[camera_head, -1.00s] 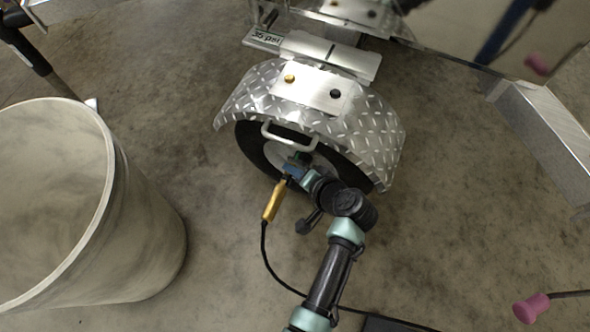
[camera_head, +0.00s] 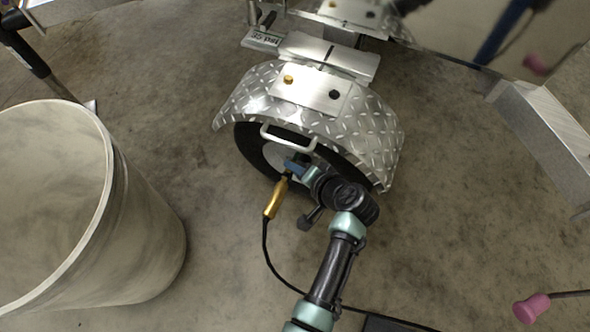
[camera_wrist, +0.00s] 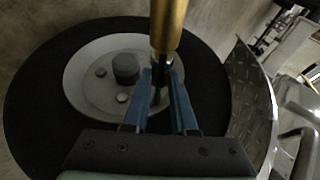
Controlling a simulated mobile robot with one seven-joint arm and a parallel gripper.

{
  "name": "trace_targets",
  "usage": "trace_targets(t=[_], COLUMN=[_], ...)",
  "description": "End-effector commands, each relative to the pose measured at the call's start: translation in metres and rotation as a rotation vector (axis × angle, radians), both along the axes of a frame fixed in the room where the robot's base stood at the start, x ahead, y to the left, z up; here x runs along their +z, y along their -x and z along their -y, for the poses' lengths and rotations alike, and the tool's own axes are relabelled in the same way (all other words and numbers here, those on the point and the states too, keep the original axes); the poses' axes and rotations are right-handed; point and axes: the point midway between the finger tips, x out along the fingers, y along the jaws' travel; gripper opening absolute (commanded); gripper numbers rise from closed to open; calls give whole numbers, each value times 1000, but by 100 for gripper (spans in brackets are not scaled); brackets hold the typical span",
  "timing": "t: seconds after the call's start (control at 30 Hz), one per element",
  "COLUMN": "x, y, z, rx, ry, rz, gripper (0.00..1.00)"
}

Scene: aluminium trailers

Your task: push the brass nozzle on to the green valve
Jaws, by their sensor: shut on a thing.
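The brass nozzle (camera_head: 275,198) is a gold-coloured cylinder on a black hose, tilted in front of the wheel. It also shows at the top middle of the wrist view (camera_wrist: 168,22). My gripper (camera_head: 287,171) is shut on the nozzle, close to the wheel. Its blue fingers also show in the wrist view (camera_wrist: 161,82), at the nozzle's lower end. The wheel (camera_wrist: 52,98) has a black tyre and a pale hub with a grey cap.
A diamond-plate fender (camera_head: 370,125) with a handle (camera_head: 288,138) arches over the wheel. A large pale bin (camera_head: 140,230) stands at left. The black hose (camera_head: 270,262) trails across the floor. A pink-ended rod (camera_head: 531,308) is at lower right.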

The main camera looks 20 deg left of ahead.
Motion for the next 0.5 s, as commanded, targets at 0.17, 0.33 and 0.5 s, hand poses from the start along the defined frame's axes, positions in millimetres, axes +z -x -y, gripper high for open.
trace_targets(t=[0.17,0.33,0.5], x=[0,0,0], y=[-5,-9,-14], z=[0,0,1], rx=[0,-1,0], ry=[-1,0,0], rz=[1,1,2], gripper=[0,0,0])
